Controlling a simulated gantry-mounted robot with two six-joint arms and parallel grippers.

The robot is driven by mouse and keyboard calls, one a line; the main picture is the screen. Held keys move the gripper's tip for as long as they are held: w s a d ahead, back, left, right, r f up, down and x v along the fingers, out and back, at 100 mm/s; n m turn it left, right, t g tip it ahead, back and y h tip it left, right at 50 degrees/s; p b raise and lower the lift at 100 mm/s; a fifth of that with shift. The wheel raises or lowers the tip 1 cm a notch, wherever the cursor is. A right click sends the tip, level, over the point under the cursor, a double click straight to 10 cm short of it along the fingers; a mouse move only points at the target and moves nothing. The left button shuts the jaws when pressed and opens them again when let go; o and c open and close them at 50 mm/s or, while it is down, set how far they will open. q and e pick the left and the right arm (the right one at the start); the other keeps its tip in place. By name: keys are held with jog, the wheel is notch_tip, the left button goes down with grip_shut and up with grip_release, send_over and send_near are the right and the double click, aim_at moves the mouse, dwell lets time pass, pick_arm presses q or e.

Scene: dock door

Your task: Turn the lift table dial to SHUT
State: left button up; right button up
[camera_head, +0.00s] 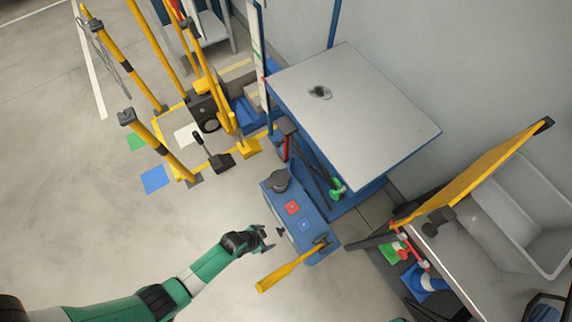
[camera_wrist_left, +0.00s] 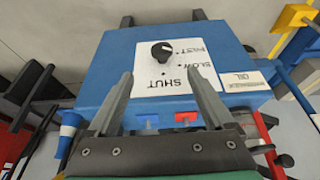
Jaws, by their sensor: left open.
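The lift table dial is a black knob (camera_wrist_left: 162,52) on a white panel (camera_wrist_left: 178,80) on the face of a blue box. The panel letters include SHUT and SLOW, upside down in the left wrist view; which mark the knob points at I cannot tell. In the head view the dial (camera_head: 280,231) is a small dark knob on the near left side of the blue box (camera_head: 321,236). My left gripper (camera_head: 266,238) is open, its fingers (camera_wrist_left: 160,74) pointing at the panel on either side of the knob, apparently short of it. My right gripper is not in view.
A yellow-handled lever (camera_head: 288,268) sticks out close to my left gripper. A grey-topped table (camera_head: 355,115) stands behind.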

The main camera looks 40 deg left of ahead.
aim_at(281, 231)
pick_arm(q)
jog(key=b+x, duration=0.9)
jog(key=x, duration=0.3)
jog(key=shift+w+a+f, duration=0.1)
jog(key=shift+w+f, duration=0.05)
jog(key=shift+w, duration=0.05)
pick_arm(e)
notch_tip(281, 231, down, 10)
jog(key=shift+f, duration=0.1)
pick_arm(q)
jog(key=c, duration=1.4)
jog(key=shift+o, duration=0.2)
